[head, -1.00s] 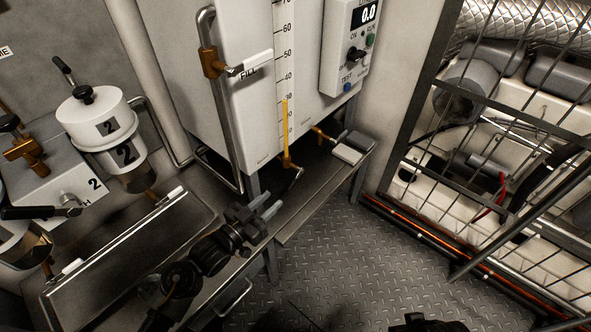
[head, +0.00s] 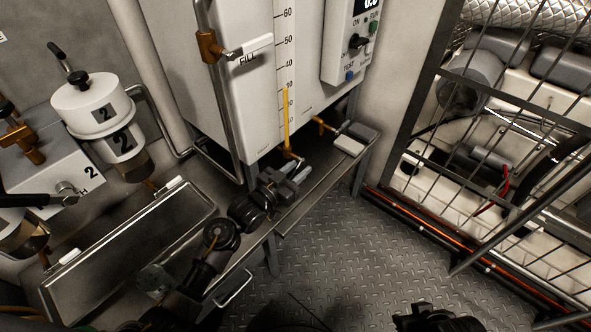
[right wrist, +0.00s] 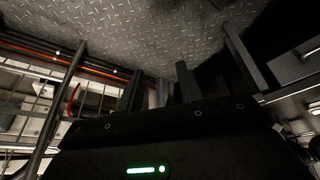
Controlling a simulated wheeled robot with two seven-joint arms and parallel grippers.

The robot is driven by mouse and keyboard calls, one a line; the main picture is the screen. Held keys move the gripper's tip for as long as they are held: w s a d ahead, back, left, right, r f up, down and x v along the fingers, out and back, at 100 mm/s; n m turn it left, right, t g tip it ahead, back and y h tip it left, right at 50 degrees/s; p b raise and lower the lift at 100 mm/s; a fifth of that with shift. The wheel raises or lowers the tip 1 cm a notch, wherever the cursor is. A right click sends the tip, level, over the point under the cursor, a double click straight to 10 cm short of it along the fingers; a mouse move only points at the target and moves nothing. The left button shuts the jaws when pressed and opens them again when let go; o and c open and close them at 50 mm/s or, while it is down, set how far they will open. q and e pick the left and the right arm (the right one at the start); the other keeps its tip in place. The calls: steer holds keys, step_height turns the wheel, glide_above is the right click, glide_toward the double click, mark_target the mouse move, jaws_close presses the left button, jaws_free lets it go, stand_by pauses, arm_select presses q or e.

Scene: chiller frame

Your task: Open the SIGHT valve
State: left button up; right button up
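The white tank's sight tube (head: 286,120) holds a yellow column. At its foot is a small brass valve (head: 290,154) with a short lever, which I take for the SIGHT valve; no SIGHT label is readable. My left gripper (head: 297,172) is just below this valve, its two grey fingers pointing up and right with a gap between them. The fingers partly hide the lever, and I cannot tell whether they touch it. My right gripper shows its two dark fingers apart and empty in the right wrist view (right wrist: 160,86).
A FILL valve (head: 210,46) with a white handle is higher on the tank. Another brass valve (head: 320,123) is right of the tube. A control box (head: 350,45) hangs above. A metal shelf (head: 318,185) runs below; a wire cage (head: 490,130) stands at right.

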arm_select(q)
steer(key=shift+c, duration=0.3)
jaws_close()
steer(key=shift+w+f+t+h+b, duration=0.1)
steer(key=shift+f+t+h+b, duration=0.3)
steer(key=shift+b, duration=0.75)
steer(key=shift+w+t+b, duration=0.1)
steer(key=shift+t+b, duration=0.3)
steer(key=shift+b, duration=0.45)
arm_select(e)
steer(key=w+a+r+n+t+y, duration=0.2)
steer(key=w+a+r+t+y, duration=0.2)
steer(key=w+a+r+t, duration=0.5)
arm_select(q)
steer(key=shift+w+d+t+h+b, duration=0.1)
steer(key=shift+t+h+b, duration=0.35)
steer(key=shift+b, duration=0.45)
steer(key=shift+r+t+h+b, duration=0.1)
steer(key=shift+t+h+b, duration=0.3)
steer(key=shift+b, duration=0.55)
arm_select(e)
steer(key=a+r+n+t+y, duration=0.1)
steer(key=a+r+t+y, duration=0.1)
steer(key=r, duration=0.3)
steer(key=a+r+n+t+y, duration=0.1)
steer(key=a+r+t+y, duration=0.1)
steer(key=r+t+y, duration=0.2)
steer(key=shift+a+r+t+y, duration=0.3)
steer(key=shift+r+y, duration=0.2)
steer(key=shift+r, duration=0.1)
